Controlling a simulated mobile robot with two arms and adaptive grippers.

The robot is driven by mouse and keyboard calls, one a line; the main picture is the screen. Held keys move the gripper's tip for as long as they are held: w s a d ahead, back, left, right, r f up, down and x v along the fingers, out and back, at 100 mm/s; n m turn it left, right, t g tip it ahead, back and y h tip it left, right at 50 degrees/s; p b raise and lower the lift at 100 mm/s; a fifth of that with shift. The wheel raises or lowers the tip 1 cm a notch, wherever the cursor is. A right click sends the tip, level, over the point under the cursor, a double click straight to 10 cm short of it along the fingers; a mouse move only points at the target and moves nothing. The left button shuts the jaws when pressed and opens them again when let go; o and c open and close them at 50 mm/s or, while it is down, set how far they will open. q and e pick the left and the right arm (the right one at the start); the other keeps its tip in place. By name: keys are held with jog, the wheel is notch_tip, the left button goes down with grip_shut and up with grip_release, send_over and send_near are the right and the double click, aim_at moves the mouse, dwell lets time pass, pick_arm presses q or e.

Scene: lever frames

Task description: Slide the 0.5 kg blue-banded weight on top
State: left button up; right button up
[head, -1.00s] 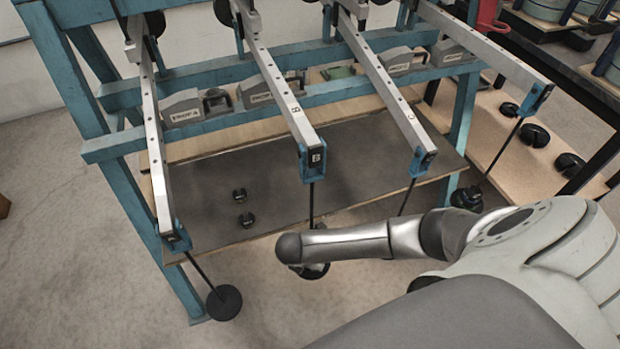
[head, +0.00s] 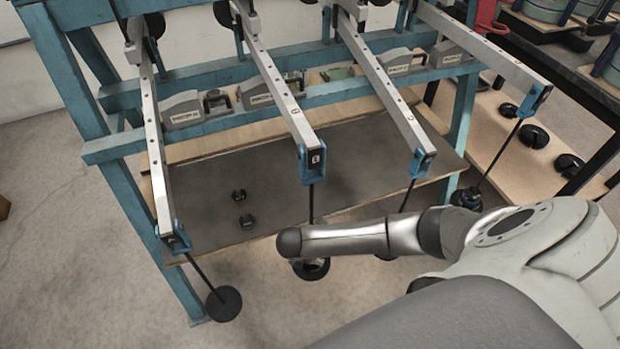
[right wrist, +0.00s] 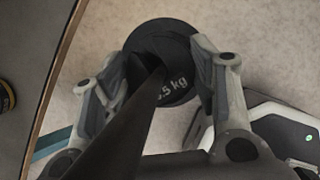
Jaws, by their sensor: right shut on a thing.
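In the right wrist view my right gripper (right wrist: 163,66) is shut on a dark round weight (right wrist: 178,93) with pale lettering that reads about ".5 kg". Its fingers press on opposite sides of the disc. A dark hanger rod (right wrist: 118,140) runs across the near side of the disc, and I cannot tell whether the disc is seated. No blue band is visible on it. In the head view my right arm hides my right gripper. A dark weight (head: 311,272) shows just below the arm, under the lever marked B (head: 290,105). My left gripper is not in view.
Several grey levers hang from a blue frame (head: 175,245). A left hanger weight (head: 223,303) and a right one (head: 467,198) hang at the sides. More discs (head: 533,136) lie on the right-hand shelf.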

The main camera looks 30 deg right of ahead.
jog(key=shift+f, duration=0.4)
dwell(0.4)
jog(key=o, duration=1.3)
jog(key=shift+c, duration=0.2)
